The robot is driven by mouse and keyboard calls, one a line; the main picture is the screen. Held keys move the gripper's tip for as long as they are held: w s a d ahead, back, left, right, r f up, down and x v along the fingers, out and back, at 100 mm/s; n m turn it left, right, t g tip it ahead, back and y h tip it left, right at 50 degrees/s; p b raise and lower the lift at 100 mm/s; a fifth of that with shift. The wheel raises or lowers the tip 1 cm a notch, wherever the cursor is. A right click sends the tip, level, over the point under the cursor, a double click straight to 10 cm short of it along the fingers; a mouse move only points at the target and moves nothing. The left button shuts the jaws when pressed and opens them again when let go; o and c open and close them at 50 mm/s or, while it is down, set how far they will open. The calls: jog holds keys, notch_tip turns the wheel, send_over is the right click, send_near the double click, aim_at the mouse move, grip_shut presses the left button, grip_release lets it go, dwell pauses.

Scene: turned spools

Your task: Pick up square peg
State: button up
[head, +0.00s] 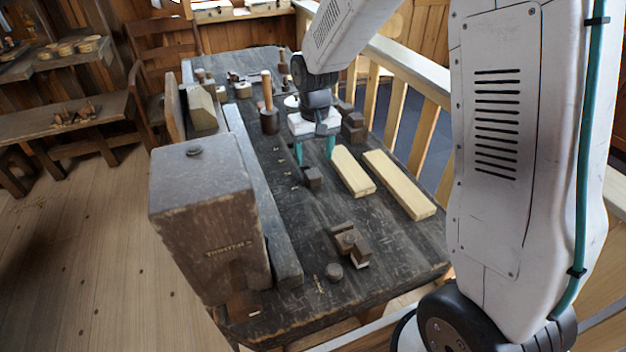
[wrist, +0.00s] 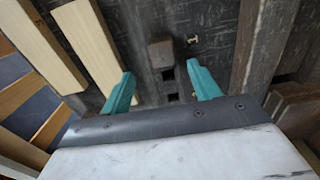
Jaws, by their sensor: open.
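A small dark brown square peg (head: 313,178) stands on the dark workbench (head: 340,215), left of the pale wooden boards. In the wrist view the peg (wrist: 160,53) shows a squarish top, lying just beyond the gap between my fingertips. My gripper (head: 315,156) has two teal fingers, spread apart and empty, pointing down at the bench a little behind the peg. The lower part of the peg is hidden in the wrist view.
Two pale boards (head: 352,171) (head: 399,184) lie right of the peg. Dark blocks (head: 349,243) sit toward the near end. A mallet (head: 268,103) stands behind left. A large brown block (head: 205,215) rises at the left edge; a railing (head: 395,110) runs along the right.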

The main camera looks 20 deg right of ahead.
aim_at(313, 173)
jog(key=f, duration=0.5)
jog(key=shift+s+a+f, duration=0.2)
jog(key=shift+a, duration=0.05)
jog(key=shift+c, duration=0.3)
jog(key=c, duration=1)
jog(key=shift+r, duration=0.1)
